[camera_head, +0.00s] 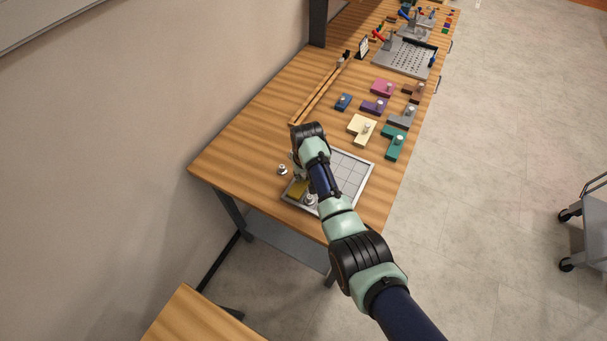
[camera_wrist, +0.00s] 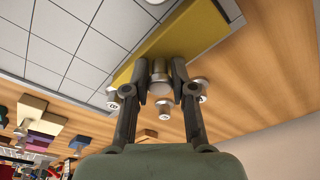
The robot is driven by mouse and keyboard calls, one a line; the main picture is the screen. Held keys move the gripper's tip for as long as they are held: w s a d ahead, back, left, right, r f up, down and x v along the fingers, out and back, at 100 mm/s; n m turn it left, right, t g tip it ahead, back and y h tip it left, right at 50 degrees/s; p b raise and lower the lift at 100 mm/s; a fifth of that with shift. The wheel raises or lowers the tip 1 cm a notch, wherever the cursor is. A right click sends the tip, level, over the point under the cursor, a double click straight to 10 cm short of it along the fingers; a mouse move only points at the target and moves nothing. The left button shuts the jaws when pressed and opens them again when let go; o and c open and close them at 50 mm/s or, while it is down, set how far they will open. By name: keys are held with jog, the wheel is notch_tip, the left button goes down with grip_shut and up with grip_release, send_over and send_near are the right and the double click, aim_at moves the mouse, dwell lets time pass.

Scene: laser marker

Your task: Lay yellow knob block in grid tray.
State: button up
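The mustard-yellow knob block (camera_head: 297,188) is at the left corner of the grid tray (camera_head: 359,172), partly hidden by my arm. In the wrist view the yellow block (camera_wrist: 205,32) is long, and it covers part of the tray's rim. My gripper (camera_wrist: 160,78) has its two fingers on either side of a silver knob (camera_wrist: 160,86) and appears shut on it. The tray's white grid (camera_wrist: 75,40) shows beside the block and looks bare there. I cannot tell whether the block rests on the tray floor or hangs just above it.
A cream block (camera_head: 359,125), a green block (camera_head: 395,146), a purple block (camera_head: 374,105) and several other knob blocks stand farther along the table. A loose silver knob (camera_head: 282,169) stands left of the tray. A wooden bar (camera_head: 320,90) lies behind. The table's front edge is close to the tray.

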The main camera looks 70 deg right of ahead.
aim_at(305, 184)
jog(key=shift+o, duration=1.4)
notch_tip(305, 184, up, 12)
jog(key=s+a+p, duration=0.1)
jog(key=p, duration=0.2)
jog(key=shift+a, duration=0.2)
jog(key=shift+r, duration=0.1)
